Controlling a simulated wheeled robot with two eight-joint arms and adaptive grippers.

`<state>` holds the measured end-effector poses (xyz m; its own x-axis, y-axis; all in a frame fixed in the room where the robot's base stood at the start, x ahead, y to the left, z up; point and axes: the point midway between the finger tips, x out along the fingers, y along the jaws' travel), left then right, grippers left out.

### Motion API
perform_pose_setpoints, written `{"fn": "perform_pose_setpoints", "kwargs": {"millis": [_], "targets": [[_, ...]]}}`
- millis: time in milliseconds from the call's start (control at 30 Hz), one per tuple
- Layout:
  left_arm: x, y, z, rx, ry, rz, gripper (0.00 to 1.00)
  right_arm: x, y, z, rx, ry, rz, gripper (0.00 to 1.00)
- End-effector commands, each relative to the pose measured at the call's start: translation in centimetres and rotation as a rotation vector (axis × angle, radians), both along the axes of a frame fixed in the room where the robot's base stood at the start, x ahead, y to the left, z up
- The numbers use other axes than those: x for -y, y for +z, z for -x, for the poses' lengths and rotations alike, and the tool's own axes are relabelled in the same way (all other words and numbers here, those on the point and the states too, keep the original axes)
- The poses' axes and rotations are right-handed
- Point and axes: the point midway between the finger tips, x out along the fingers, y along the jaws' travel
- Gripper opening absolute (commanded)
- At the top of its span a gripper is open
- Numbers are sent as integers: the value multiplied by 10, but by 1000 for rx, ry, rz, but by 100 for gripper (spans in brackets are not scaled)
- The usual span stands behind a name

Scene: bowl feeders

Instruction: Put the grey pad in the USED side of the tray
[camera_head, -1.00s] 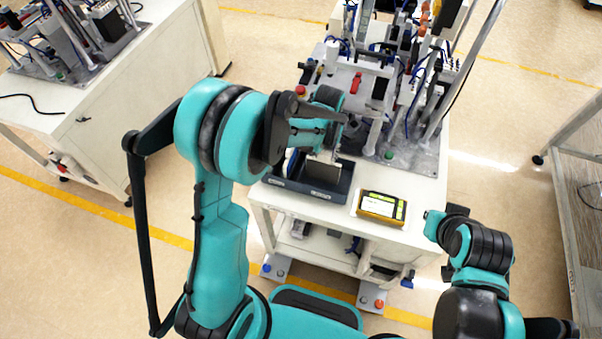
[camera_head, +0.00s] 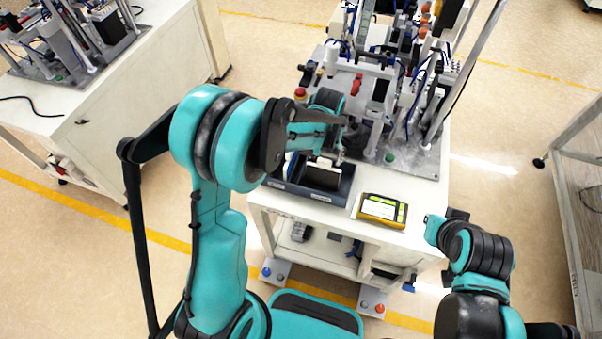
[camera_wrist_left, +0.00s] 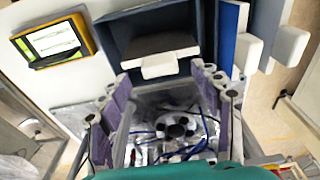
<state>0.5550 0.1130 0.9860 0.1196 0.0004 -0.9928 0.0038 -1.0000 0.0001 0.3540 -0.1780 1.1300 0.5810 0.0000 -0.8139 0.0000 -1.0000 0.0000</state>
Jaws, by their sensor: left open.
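The grey pad (camera_head: 322,178), dark with a white grip block, lies in the right-hand compartment of the dark tray (camera_head: 345,193) on the white bench. In the left wrist view the pad (camera_wrist_left: 158,44) sits inside the dark-walled compartment, its white block facing my gripper. My left gripper (camera_head: 339,153) is just above and behind the tray, apart from the pad. In the left wrist view its purple-lined fingers (camera_wrist_left: 161,74) are spread, with nothing between them. The tray's labels are too small to read. My right arm is at the right; its fingers cannot be made out.
A yellow handheld device (camera_head: 381,208) lies right of the tray. Blue and white pieces (camera_wrist_left: 290,45) stand in the tray's other compartment. The feeder machine (camera_head: 400,110), with posts and cables, stands close behind the tray. The bench front right of the device is clear.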

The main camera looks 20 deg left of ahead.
Motion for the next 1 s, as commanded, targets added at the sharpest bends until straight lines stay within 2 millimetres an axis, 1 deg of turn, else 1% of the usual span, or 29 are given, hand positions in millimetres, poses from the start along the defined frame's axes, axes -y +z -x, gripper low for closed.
{"fn": "perform_pose_setpoints", "kwargs": {"millis": [300, 400, 500, 667, 1000], "targets": [[0, 68, 9, 0, 0, 0, 65, 0, 0, 0, 0, 0, 0, 0], [0, 85, 11, 0, 0, 0, 65, 0, 0, 0, 0, 0, 0, 0], [0, 97, 12, 0, 0, 0, 65, 0, 0, 0, 0, 0, 0, 0], [0, 105, 13, 0, 0, 0, 65, 0, 0, 0, 0, 0, 0, 0], [0, 106, 13, 0, 0, 0, 65, 0, 0, 0, 0, 0, 0, 0]]}}
